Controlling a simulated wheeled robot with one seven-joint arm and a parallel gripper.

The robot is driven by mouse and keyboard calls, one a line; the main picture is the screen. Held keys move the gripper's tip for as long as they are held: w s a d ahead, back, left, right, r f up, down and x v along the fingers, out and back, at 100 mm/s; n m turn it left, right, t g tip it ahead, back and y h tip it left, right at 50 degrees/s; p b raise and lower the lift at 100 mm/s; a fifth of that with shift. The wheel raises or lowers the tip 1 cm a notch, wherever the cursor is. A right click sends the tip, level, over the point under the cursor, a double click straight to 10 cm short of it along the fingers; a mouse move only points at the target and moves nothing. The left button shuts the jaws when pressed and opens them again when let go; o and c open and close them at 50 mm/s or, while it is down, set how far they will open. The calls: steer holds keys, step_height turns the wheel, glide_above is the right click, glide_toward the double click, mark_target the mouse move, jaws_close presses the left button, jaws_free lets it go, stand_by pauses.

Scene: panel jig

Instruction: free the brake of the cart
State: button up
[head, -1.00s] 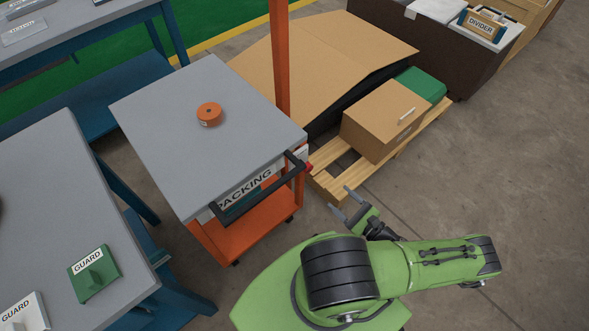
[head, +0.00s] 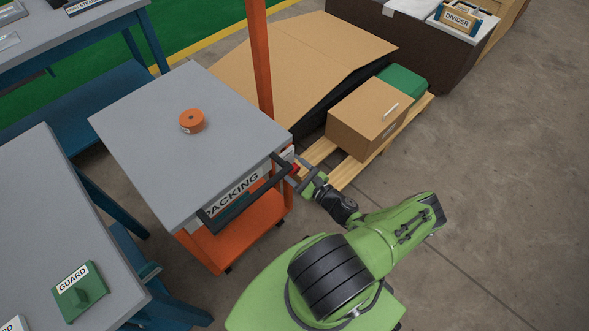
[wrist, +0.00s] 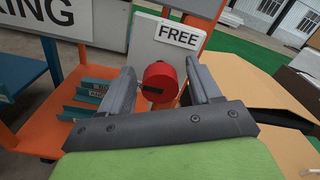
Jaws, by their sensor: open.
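The cart (head: 190,135) has a grey top, an orange frame and a PACKING sign (head: 232,193). Its brake is a red knob (wrist: 159,83) on a pale plate (wrist: 165,50) marked FREE, seen in the wrist view. In the head view the knob is mostly hidden by my gripper, at the cart's right front corner. My gripper (head: 293,175) is open, and in the wrist view its two fingers (wrist: 163,90) stand on either side of the knob. I cannot tell whether they touch it. A dark mark shows on the knob's face.
A black push handle (head: 245,197) sticks out of the cart just left of my gripper. An orange tape roll (head: 191,121) lies on the cart top. Floor at the right is clear.

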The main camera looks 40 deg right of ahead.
steer(key=c, duration=1)
steer(key=shift+c, duration=0.2)
steer(key=shift+m, duration=0.3)
steer(key=m+b, duration=0.2)
steer(key=m, duration=0.2)
steer(key=m+b, duration=0.1)
steer(key=m, duration=0.3)
steer(key=m+b, duration=0.1)
steer(key=m, duration=0.8)
steer(key=shift+b, duration=0.4)
steer(key=shift+m, duration=0.3)
